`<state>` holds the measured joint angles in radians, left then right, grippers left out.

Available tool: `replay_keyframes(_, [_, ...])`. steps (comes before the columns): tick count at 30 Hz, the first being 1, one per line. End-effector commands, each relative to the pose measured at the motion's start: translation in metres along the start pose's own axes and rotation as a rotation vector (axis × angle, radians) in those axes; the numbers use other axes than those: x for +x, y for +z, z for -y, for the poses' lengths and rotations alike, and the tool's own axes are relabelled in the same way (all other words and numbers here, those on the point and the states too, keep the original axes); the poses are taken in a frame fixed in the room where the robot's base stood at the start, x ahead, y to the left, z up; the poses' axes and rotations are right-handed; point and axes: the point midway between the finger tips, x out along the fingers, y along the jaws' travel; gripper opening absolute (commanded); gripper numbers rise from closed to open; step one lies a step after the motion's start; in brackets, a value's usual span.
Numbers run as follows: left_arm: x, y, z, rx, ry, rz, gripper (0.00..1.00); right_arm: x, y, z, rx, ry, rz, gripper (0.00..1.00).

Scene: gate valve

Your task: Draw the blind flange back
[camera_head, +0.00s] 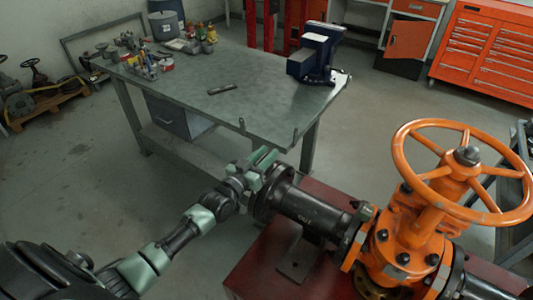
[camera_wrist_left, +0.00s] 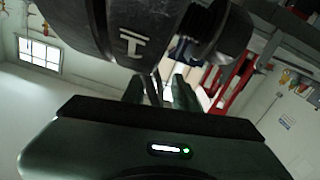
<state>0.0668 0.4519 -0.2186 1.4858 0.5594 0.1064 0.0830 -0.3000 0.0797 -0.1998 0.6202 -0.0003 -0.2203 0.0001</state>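The orange gate valve (camera_head: 405,240) with its orange handwheel (camera_head: 408,150) stands on a dark red base. A black pipe (camera_head: 315,212) marked "OUT" runs left from it to a round dark flange (camera_head: 272,196) at its end. My left gripper (camera_head: 262,160) is at that flange's upper left edge, with its green fingers close together. In the left wrist view, the fingers (camera_wrist_left: 160,92) stand a little apart with thin dark strips between them; whether they grip these is unclear. A large dark round part (camera_wrist_left: 130,28) fills the top of that view. My right gripper is out of view.
A grey workbench (camera_head: 215,110) with a blue vise (camera_head: 316,52), a small dark bar (camera_head: 222,88) and several bottles and cans stands behind. Orange tool cabinets (camera_head: 490,55) are at the back right. Open floor (camera_head: 70,170) lies at the left.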

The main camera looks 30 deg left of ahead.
Motion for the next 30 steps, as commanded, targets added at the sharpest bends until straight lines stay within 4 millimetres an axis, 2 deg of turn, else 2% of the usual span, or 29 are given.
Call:
replay_keyframes(9, [0.0032, 0.0001, -0.0002, 0.0, 0.0, 0.0, 0.29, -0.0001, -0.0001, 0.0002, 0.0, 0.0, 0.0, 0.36])
replay_keyframes(10, [0.0032, 0.0, -0.0002, 0.0, 0.0, 0.0, 0.23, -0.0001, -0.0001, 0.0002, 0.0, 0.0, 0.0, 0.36])
replay_keyframes(12, [0.0031, 0.0001, -0.0002, 0.0, 0.0, 0.0, 0.04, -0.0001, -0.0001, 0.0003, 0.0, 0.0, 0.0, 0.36])
replay_keyframes(13, [0.0031, 0.0001, 0.0, 0.0, 0.0, 0.0, 0.0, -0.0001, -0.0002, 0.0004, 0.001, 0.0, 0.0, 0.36])
replay_keyframes(30, [0.0028, 0.0002, 0.0014, 0.004, -0.002, 0.001, 0.0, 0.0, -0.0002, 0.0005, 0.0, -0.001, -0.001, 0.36])
